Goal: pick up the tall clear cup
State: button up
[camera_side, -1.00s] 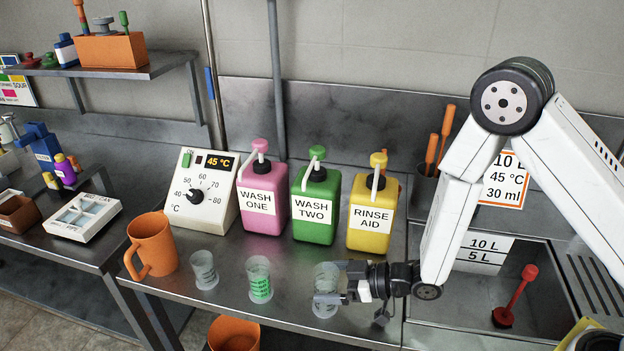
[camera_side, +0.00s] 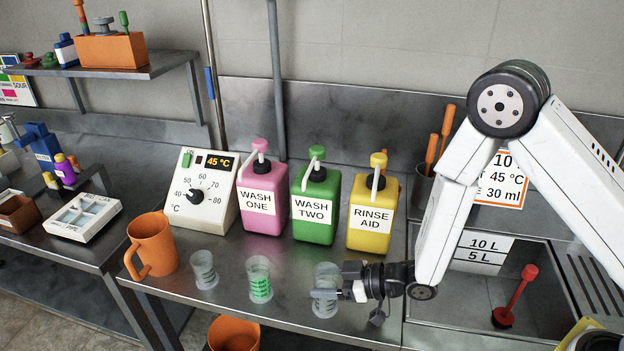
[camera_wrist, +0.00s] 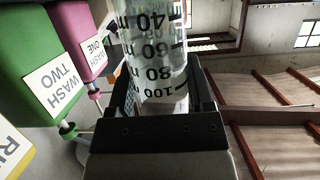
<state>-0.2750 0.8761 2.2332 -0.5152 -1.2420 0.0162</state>
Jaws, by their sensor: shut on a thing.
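The tall clear cup (camera_side: 325,302) with dark graduation marks stands upright near the front edge of the steel bench, below the yellow bottle. In the wrist view the cup (camera_wrist: 162,60) sits between my two fingers, and its marks from 40 to 100 show. My gripper (camera_side: 338,293) comes in level from the right and is shut on the cup's side. The jaws also show in the wrist view (camera_wrist: 160,108). Part of the cup is hidden behind the fingers. I cannot tell whether its base is clear of the bench.
A cup with green marks (camera_side: 260,280) and another clear cup (camera_side: 203,270) stand to the left. Behind are pink (camera_side: 263,200), green (camera_side: 316,207) and yellow (camera_side: 373,214) pump bottles. An orange jug (camera_side: 152,246) is further left. The sink (camera_side: 480,300) lies right.

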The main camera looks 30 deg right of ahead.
jog(key=shift+r, duration=0.15)
jog(key=shift+r, duration=4.9)
jog(key=shift+d, duration=0.1)
